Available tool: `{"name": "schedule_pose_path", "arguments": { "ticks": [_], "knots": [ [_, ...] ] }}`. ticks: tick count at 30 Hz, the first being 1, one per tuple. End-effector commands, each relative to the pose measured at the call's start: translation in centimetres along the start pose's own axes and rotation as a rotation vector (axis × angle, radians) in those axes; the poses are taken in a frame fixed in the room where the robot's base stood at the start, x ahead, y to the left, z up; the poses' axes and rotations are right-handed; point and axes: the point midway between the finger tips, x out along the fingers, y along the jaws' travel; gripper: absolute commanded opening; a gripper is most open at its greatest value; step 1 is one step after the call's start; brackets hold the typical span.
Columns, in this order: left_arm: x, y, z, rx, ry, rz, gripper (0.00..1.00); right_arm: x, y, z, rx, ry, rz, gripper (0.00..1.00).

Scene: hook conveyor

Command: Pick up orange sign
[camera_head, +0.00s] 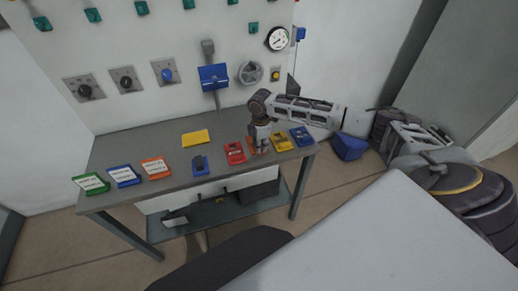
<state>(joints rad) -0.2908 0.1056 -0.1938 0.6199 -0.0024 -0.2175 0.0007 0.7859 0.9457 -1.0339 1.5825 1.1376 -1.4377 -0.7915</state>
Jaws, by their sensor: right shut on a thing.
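An orange sign (252,151) lies on the grey table towards its right end, mostly hidden under my right gripper (259,145). The gripper points down over it from the arm reaching in from the right, and it is shut on this sign. I cannot make out the fingertips clearly. My left gripper is out of view.
The grey table (222,182) stands against a panel with knobs and a gauge. A red sign (235,153) and a yellow sign (282,142) lie close on either side of the gripper. Blue, green and yellow plates lie elsewhere on the table. A blue bin (348,147) is to the right.

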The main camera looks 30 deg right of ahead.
Motion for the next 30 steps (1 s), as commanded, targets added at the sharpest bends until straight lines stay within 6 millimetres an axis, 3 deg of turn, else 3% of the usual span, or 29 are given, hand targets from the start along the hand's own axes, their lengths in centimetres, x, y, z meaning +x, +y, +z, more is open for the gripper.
{"name": "schedule_pose_path", "arguments": {
  "ticks": [1, 14, 20, 30],
  "knots": [
    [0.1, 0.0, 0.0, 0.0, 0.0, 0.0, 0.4, 1.1, -0.5, 0.3, -0.001, -0.01, -0.013, 0.0],
    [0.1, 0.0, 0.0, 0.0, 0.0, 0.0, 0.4, 0.6, -0.5, 0.4, 0.0, -0.011, -0.013, 0.0],
    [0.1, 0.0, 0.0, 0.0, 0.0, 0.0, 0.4, -1.4, -0.4, 0.3, 0.0, -0.009, -0.011, 0.0],
    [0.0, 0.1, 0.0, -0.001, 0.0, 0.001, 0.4, -6.8, -0.1, 0.1, 0.0, -0.005, -0.006, 0.0]
  ]
}}
